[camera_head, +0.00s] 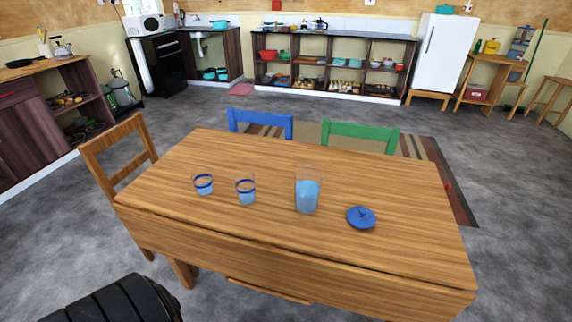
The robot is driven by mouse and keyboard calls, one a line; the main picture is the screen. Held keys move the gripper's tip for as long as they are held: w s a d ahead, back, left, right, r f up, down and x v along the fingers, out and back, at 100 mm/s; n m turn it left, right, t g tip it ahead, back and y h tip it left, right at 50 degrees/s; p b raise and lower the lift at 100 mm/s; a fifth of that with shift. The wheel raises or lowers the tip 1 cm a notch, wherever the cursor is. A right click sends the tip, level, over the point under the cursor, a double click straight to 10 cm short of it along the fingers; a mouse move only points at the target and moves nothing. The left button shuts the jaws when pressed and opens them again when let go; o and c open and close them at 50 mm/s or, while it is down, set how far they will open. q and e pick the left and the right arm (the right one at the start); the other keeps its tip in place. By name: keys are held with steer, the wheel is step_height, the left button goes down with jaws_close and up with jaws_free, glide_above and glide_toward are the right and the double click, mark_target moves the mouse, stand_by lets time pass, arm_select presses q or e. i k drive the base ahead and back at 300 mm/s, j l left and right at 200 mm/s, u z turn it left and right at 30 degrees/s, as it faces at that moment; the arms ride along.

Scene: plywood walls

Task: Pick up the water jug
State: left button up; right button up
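The water jug (307,192) is a clear, upright vessel with light blue water in it. It stands on the wooden table (400,195), a little right of the middle. A blue lid with a knob (361,217) lies on the table just right of the jug, apart from it. Two clear glasses with blue bands stand to the left, the nearer one (246,191) and the far-left one (203,184). Neither of my grippers shows in the head view. A black ribbed shape at the bottom left may be part of me.
A wooden chair (117,151) stands at the table's left. A blue chair (261,122) and a green chair (360,134) stand behind it. Shelves (333,64) and a white fridge (437,52) line the back wall. Grey floor is open to the right.

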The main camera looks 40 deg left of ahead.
mark_target(309, 178)
steer(key=u, duration=1)
